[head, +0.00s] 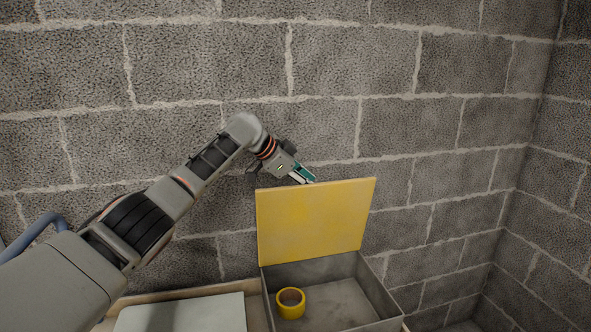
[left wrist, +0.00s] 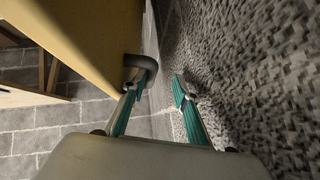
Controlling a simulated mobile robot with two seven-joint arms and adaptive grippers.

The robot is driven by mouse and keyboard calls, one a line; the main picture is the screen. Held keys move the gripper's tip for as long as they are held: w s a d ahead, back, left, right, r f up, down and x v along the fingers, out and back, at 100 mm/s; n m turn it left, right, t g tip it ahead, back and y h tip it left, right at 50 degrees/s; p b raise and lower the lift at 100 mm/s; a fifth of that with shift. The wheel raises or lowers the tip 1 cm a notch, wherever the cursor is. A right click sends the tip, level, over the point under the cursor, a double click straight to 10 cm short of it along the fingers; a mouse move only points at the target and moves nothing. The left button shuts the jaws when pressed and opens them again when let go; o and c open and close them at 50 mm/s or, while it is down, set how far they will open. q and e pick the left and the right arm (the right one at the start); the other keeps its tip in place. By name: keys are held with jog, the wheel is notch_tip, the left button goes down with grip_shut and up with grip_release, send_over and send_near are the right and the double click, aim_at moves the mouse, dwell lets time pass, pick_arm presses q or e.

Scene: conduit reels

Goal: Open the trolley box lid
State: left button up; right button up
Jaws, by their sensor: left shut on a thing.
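The trolley box (head: 375,290) is a grey open-topped box at the bottom of the head view. Its yellow lid (head: 315,222) stands up from the back edge, so the inside shows. My left gripper (head: 306,176) is at the lid's top edge, partly behind it. In the left wrist view the yellow lid (left wrist: 95,35) is at upper left, with a dark curved handle (left wrist: 148,63) on it. My right gripper is not in view.
A yellow roll (head: 291,303) lies inside the box at its left. A pale flat panel (head: 185,315) lies left of the box. A grey block wall (head: 330,90) stands close behind the lid, with another wall at right.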

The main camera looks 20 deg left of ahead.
pick_arm(q)
jog(key=v, duration=0.8)
jog(key=shift+a+r, duration=0.2)
jog(key=shift+r, duration=0.05)
jog(key=shift+w+d+f, duration=0.1)
jog(key=shift+w, duration=0.1)
